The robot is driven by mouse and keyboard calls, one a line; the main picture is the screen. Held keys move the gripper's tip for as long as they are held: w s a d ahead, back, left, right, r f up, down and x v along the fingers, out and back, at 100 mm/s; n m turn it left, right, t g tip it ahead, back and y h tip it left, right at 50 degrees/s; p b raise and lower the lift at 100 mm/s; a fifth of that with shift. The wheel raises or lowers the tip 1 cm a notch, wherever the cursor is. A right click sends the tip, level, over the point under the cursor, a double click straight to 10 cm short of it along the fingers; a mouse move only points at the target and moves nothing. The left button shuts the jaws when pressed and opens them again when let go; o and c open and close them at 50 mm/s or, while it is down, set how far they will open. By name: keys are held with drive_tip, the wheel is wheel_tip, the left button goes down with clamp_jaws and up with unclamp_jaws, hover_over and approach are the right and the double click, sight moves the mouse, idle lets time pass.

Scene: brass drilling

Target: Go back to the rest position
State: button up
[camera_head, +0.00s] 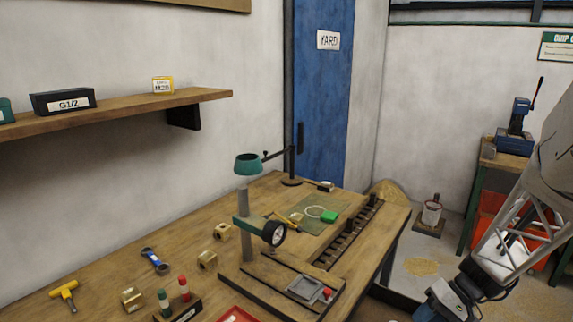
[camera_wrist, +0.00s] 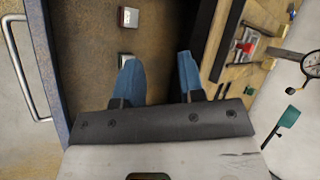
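My gripper (camera_wrist: 158,78) is open, with its two blue fingers apart and nothing between them. In the wrist view it is over an open drawer (camera_wrist: 75,50) with a brown floor. In the head view my arm comes in from the right, and my gripper (camera_head: 436,308) is low, to the right of the workbench and partly cut off by the lower edge. One small block (camera_wrist: 128,17) lies in the drawer beyond the fingertips. Another small block (camera_wrist: 125,60) is partly hidden by the left finger.
The drawer has a metal handle (camera_wrist: 22,65) on its left. The wooden workbench (camera_head: 110,270) carries a drill stand (camera_head: 243,225) with a dial, brass blocks (camera_head: 207,260), a slotted rack (camera_head: 345,240) and hand tools. An orange bin (camera_head: 488,212) stands under the far-right table. A wall shelf (camera_head: 130,108) is at left.

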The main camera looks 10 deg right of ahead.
drive_tip(key=s+a+r+n+t+h, duration=0.1)
drive_tip(key=s+a+r+h, duration=0.3)
drive_tip(key=a+r, duration=0.4)
drive_tip(key=s+a+r+n+t+h, duration=0.1)
drive_tip(key=s+a+r+h, duration=0.3)
drive_tip(key=a+r, duration=0.5)
drive_tip(key=shift+s+a+r+n, duration=0.15)
drive_tip(key=shift+s+a+n, duration=0.45)
drive_tip(key=shift+a, duration=1.7)
